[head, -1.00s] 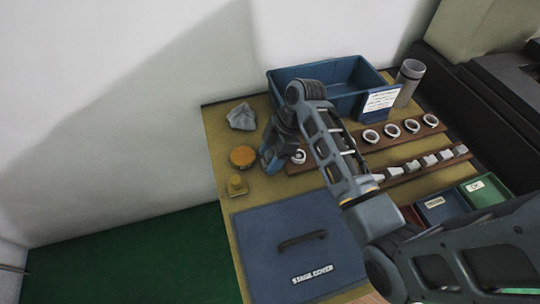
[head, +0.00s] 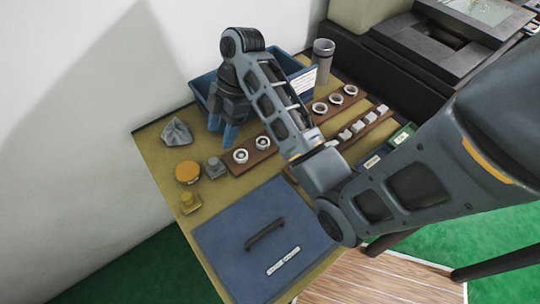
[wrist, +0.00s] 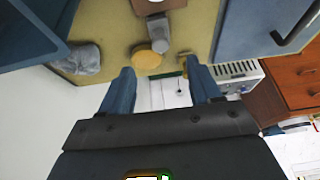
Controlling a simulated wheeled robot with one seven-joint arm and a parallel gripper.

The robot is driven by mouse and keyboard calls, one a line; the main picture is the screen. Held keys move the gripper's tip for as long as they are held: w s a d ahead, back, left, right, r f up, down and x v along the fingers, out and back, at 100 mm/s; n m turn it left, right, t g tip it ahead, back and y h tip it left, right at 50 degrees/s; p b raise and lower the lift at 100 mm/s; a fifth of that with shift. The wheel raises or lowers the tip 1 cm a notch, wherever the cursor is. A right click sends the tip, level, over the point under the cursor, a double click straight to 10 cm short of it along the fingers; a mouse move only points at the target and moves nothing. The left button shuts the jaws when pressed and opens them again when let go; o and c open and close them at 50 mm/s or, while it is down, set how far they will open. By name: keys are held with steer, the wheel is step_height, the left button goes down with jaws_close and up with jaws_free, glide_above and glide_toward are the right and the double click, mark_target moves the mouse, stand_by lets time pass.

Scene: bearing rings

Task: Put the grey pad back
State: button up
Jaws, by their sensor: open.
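A small grey block with a raised top, which I take to be the grey pad (head: 216,168), sits on the yellow tabletop between the orange disc (head: 187,172) and the near end of the ring rack (head: 249,164). The grey pad also shows in the wrist view (wrist: 158,38), beyond my fingertips. My gripper (head: 222,136) is open and empty, pointing down above the table behind the pad. Its two fingers stand apart in the wrist view (wrist: 162,82), with nothing between them. A yellow knobbed block (head: 190,203) stands in front of the disc.
A crumpled grey cloth (head: 177,131) lies at the back left. A blue bin (head: 203,88) stands behind my gripper, and a grey cylinder (head: 323,58) beside it. The blue stage cover (head: 235,225) fills the front. White rings, white blocks and small trays line the right side.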

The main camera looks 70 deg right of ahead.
steer(key=shift+f, duration=0.1)
